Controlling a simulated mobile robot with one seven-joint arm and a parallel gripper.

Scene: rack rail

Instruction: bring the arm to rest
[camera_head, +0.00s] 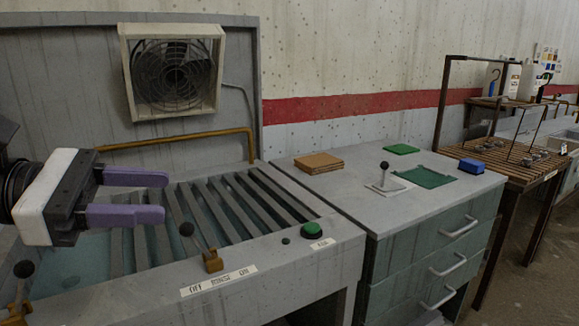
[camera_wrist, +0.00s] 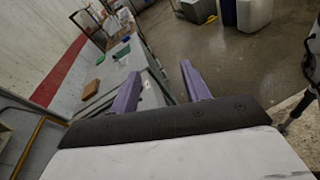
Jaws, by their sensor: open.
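My gripper (camera_head: 142,196) is at the left of the head view, raised above the left part of a grey slatted bench. Its two purple fingers point right and stand apart, with nothing between them. In the wrist view the fingers of my gripper (camera_wrist: 160,95) are spread, with the floor and the cabinet side beyond them. My arm runs off the left edge of the head view.
The slatted bench (camera_head: 280,262) carries a lever (camera_head: 212,260) and a green button (camera_head: 311,230). A fan (camera_head: 174,72) stands behind. A drawer cabinet (camera_head: 460,200) bears brown boards (camera_head: 318,162), a joystick (camera_head: 385,178) and a blue block (camera_head: 471,166). A slatted rack table (camera_head: 515,163) stands right.

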